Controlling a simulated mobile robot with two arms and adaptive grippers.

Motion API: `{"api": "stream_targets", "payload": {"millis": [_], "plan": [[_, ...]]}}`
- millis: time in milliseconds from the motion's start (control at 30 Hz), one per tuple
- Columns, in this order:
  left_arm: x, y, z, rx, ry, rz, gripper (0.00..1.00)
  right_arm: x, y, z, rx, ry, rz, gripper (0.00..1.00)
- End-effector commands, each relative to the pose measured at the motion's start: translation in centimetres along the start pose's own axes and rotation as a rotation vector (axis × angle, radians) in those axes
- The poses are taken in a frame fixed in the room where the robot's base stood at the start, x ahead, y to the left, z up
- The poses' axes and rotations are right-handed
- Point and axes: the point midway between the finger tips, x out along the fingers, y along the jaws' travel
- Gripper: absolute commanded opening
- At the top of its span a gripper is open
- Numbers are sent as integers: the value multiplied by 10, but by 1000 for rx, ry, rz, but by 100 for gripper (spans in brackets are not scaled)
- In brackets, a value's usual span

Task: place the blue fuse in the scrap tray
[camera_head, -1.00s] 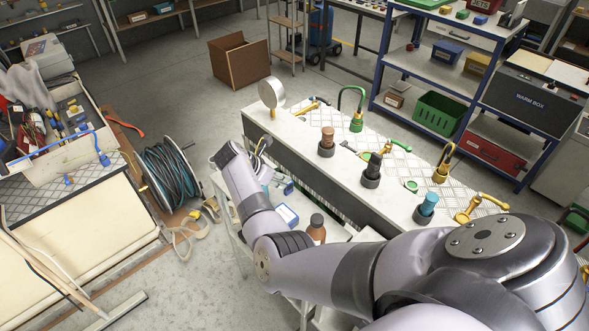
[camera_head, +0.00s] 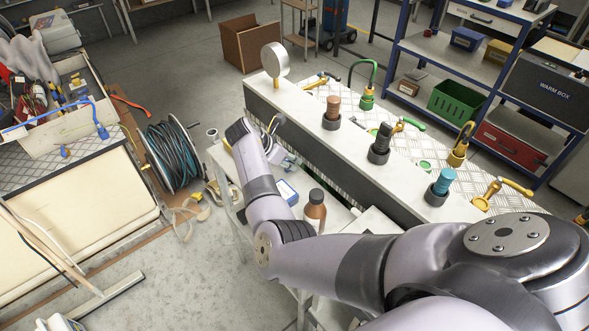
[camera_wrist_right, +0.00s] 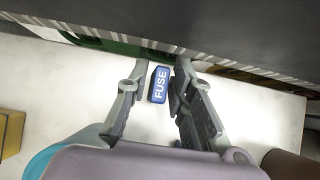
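The blue fuse (camera_wrist_right: 160,86), a small block with white "FUSE" lettering, shows in the right wrist view on or just above a white surface. My right gripper (camera_wrist_right: 160,72) has its two fingers apart, one on each side of the fuse. The right finger looks very near the fuse, and I cannot tell whether it touches. In the head view my right gripper (camera_head: 277,142) is partly hidden by its own wrist, over the white cart beside the long bench. I cannot make out the fuse there. No tray is clearly identifiable as the scrap tray. My left gripper is not in view.
A brown bottle (camera_head: 315,210) and a blue-and-white box (camera_head: 287,192) stand on the cart near my right forearm. The long bench (camera_head: 300,110) with a round gauge (camera_head: 275,60) and several fittings rises alongside. A hose reel (camera_head: 172,157) stands left on the floor.

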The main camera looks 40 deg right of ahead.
Motion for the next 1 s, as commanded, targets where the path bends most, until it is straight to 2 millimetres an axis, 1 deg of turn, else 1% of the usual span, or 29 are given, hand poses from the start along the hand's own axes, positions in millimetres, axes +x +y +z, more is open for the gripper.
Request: {"api": "stream_targets", "payload": {"millis": [33,100,267,433,600,1000], "plan": [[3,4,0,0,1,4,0,1,1,-2,0,0,1,22],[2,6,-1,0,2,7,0,0,1,-1,0,0,1,22],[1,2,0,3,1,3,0,0,0,0,-1,0,1,21],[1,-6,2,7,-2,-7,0,0,0,0,-1,0,0,10],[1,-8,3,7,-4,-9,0,0,0,-1,-1,0,0,0],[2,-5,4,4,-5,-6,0,-1,0,0,-1,0,-1,0]]}}
